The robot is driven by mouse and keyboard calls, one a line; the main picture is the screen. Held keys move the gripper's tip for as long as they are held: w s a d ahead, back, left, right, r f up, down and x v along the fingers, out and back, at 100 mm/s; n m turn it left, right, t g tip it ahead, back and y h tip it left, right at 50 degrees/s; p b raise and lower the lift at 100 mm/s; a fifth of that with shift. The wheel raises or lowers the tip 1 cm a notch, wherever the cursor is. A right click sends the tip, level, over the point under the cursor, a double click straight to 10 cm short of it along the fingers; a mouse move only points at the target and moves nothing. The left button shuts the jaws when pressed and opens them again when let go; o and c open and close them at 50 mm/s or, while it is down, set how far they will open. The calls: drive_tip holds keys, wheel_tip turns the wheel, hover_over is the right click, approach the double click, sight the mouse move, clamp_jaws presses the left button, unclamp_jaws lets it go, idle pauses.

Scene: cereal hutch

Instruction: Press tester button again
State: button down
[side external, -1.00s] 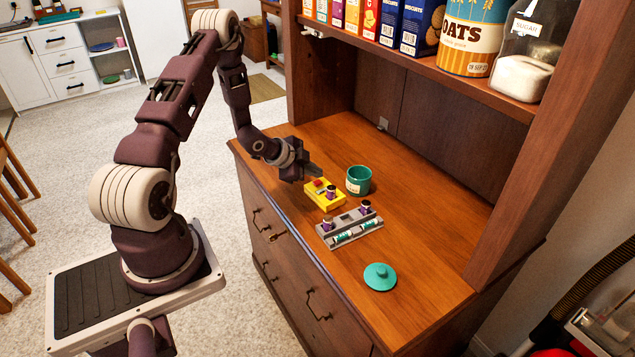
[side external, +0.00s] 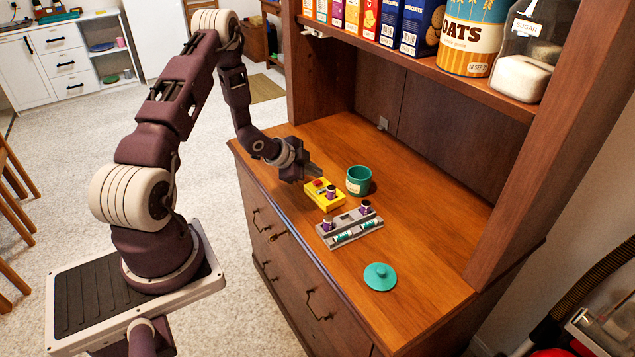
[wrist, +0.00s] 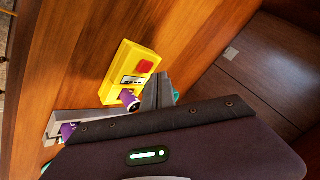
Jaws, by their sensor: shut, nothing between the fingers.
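The yellow tester (side external: 323,200) lies on the wooden counter, with a red button (side external: 318,183) at its far end. The wrist view also shows the tester (wrist: 118,75) and its red button (wrist: 145,67) uncovered. A purple battery (wrist: 129,100) stands in the near end of the tester. My gripper (side external: 316,172) is shut and empty, its tips just beside and above the button end in the side view. In the wrist view the shut fingers (wrist: 157,92) appear beside the tester, to the right of the battery. I cannot tell whether they touch anything.
A grey battery tray (side external: 349,231) holds upright purple and lying green batteries in front of the tester. A green canister (side external: 359,181) stands close behind the tester. Its teal lid (side external: 380,276) lies at the right. The hutch shelf (side external: 440,68) with food packages overhangs the back.

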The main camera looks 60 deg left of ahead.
sight(315, 183)
drive_tip(key=shift+f, duration=0.1)
drive_tip(key=shift+f, duration=0.35)
drive_tip(key=shift+f, duration=0.4)
idle(0.7)
drive_tip(key=shift+r, duration=0.85)
drive_tip(key=shift+r, duration=0.1)
drive_tip(key=shift+r, duration=2.4)
